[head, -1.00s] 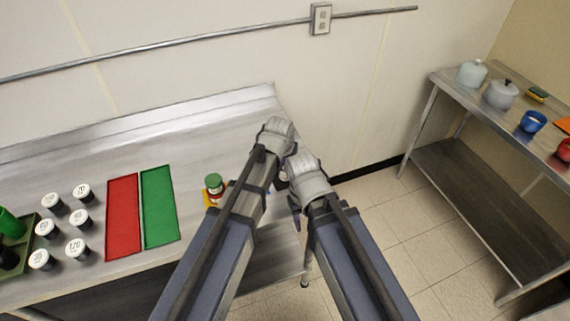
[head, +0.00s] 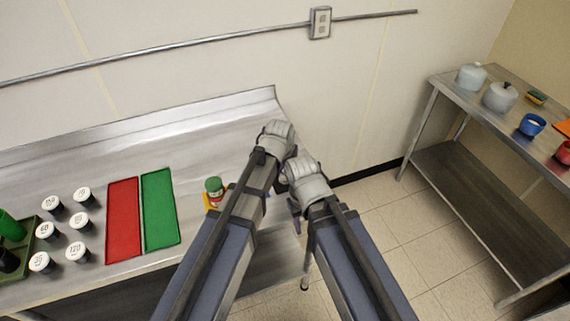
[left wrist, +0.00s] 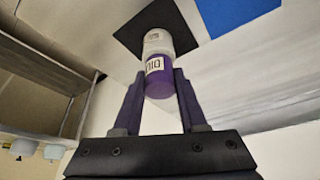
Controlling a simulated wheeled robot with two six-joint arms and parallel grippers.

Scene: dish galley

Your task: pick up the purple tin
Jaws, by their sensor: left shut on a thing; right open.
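The purple tin (left wrist: 160,82) shows in the left wrist view, with a pale top and a white label with dark print. My left gripper (left wrist: 160,76) is shut on it, one finger on each side. Beyond the tin is a black square (left wrist: 156,22) on the pale surface; I cannot tell if the tin touches it. In the head view my arms hide the tin and my left gripper. My right gripper (head: 295,213) is open beside the counter's right end, partly hidden below its wrist.
The steel counter (head: 215,150) holds a red tray (head: 123,220), a green tray (head: 159,210), several white-topped jars (head: 78,221) and a green-lidded jar (head: 214,190) close to my left arm. A second table (head: 510,115) with pots stands right, across open floor.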

